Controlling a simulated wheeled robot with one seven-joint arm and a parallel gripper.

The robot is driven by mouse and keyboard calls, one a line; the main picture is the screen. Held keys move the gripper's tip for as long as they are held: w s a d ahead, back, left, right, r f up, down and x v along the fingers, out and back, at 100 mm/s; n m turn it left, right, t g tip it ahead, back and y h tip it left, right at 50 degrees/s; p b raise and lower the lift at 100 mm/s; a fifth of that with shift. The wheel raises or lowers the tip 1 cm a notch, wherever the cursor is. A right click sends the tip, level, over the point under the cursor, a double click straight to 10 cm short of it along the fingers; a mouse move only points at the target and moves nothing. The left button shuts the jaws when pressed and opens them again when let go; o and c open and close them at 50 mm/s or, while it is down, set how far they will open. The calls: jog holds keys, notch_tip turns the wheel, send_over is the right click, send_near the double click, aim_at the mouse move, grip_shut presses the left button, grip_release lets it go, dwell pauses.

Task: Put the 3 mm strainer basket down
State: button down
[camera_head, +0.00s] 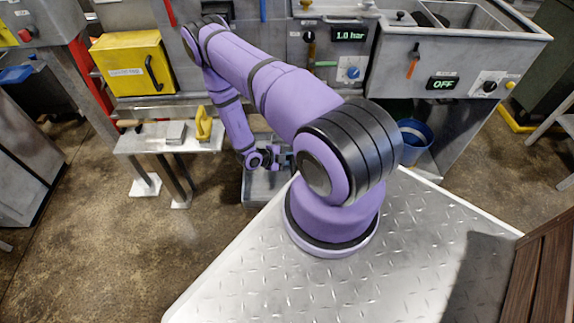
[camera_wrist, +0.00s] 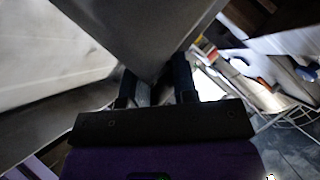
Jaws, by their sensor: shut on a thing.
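My gripper (camera_head: 281,160) is low in front of the grey machine in the head view, partly hidden by my own arm. In the wrist view its two dark fingers (camera_wrist: 160,88) are closed on a grey, flat-sided piece (camera_wrist: 150,35) whose corner reaches down between them. I take this piece to be the 3 mm strainer basket; its mesh and full outline are not visible. In the head view a grey open box (camera_head: 258,190) is right below and around my gripper, and I cannot tell whether the held piece touches it.
A small metal bench (camera_head: 150,143) with a yellow-handled tool (camera_head: 203,124) stands to the left. A yellow box (camera_head: 130,65) hangs behind it. A blue bucket (camera_head: 416,135) stands to the right under the steel sink unit (camera_head: 440,62). Open floor (camera_head: 120,240) lies at the front left.

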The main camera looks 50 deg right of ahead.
jog(key=shift+f, duration=2.2)
jog(key=c, duration=0.9)
grip_release()
jog(key=v, duration=1.2)
